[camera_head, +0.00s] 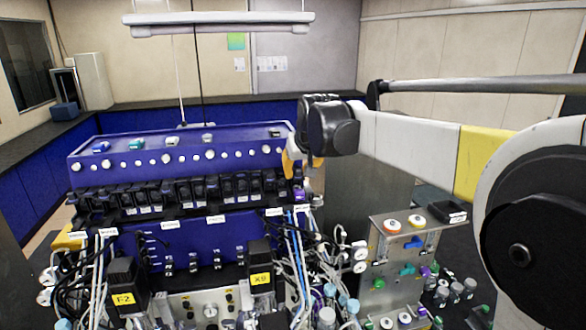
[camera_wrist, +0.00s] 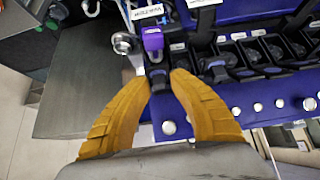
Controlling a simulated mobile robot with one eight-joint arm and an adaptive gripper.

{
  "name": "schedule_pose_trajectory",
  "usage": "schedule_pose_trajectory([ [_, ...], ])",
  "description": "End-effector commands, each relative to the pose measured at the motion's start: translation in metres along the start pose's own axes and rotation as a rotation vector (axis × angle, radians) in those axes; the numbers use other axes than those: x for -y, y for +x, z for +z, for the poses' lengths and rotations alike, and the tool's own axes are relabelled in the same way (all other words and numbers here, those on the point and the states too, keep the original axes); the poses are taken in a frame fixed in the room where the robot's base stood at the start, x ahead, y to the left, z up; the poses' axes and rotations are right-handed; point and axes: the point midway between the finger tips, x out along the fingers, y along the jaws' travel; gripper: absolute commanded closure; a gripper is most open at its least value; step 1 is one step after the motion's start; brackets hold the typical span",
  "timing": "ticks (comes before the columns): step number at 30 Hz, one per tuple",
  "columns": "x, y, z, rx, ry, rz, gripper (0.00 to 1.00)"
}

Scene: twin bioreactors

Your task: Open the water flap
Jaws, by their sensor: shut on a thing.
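The water flap (camera_wrist: 160,80) is a small black lever at the end of the row of black pump heads on the blue bioreactor unit. In the wrist view it sits just below a purple clip (camera_wrist: 153,40) and a white label (camera_wrist: 147,12) whose small text seems to read water. My gripper (camera_wrist: 162,78) has its two yellow fingertips on either side of the flap, closed on it. The fingertips and the pump behind hide part of the flap. In the head view my gripper (camera_head: 301,163) is at the right end of the blue unit, and the flap is too hidden there to make out.
The blue unit (camera_head: 185,150) carries a row of white knobs and several more black pump flaps (camera_wrist: 250,52). Tubes and cables (camera_head: 300,245) hang in front. A metal panel with coloured valves (camera_head: 405,262) stands to the right. A dark flat surface (camera_wrist: 85,80) lies beside the unit.

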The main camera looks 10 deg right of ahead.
Motion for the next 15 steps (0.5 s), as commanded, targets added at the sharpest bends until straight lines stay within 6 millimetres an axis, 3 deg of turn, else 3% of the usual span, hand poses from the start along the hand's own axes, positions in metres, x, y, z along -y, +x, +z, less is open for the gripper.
schedule_pose_trajectory([
  [15,0.0,0.0013,0.002,0.069,0.0,0.0,1.0],
])
